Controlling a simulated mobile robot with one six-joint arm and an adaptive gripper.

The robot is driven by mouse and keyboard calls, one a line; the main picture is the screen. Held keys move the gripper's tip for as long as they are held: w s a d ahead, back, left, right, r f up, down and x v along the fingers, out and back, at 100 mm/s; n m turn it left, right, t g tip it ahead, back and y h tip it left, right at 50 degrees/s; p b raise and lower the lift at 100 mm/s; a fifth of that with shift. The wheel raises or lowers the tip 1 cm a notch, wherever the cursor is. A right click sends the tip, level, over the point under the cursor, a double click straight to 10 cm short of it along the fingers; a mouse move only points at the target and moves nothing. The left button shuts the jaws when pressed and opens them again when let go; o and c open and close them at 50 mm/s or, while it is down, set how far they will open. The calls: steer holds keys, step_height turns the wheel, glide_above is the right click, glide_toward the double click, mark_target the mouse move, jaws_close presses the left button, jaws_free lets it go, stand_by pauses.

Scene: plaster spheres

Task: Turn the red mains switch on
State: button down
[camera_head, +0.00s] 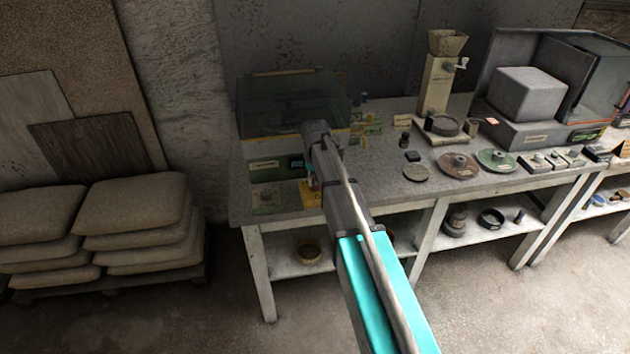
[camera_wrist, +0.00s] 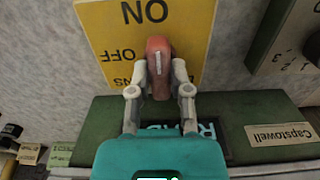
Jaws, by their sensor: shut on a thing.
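The red mains switch handle (camera_wrist: 158,58) stands in the middle of the wrist view, on a yellow plate (camera_wrist: 195,25) lettered ON and OFF, seen upside down. The handle's rounded end lies towards the ON lettering, with OFF to its left. Whether it is fully at ON I cannot tell. My gripper (camera_wrist: 159,74) is shut on the handle, one finger on each side. A dark green box (camera_wrist: 85,130) lies under the gripper in the picture. In the head view the yellow plate (camera_head: 309,196) shows at the bench's left end; my arm hides the handle.
A grey-green panel with a numbered dial (camera_wrist: 285,40) is at right in the wrist view. The bench (camera_head: 385,190) also holds a hand mill (camera_head: 437,80), round discs (camera_head: 497,160) and a grey block (camera_head: 528,94). Stacked sacks (camera_head: 135,210) stand left of it.

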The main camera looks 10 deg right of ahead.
steer(key=shift+w, duration=0.1)
stand_by(0.3)
steer(key=c, duration=0.6)
jaws_free()
steer(key=shift+o, duration=0.2)
steer(key=shift+n, duration=0.3)
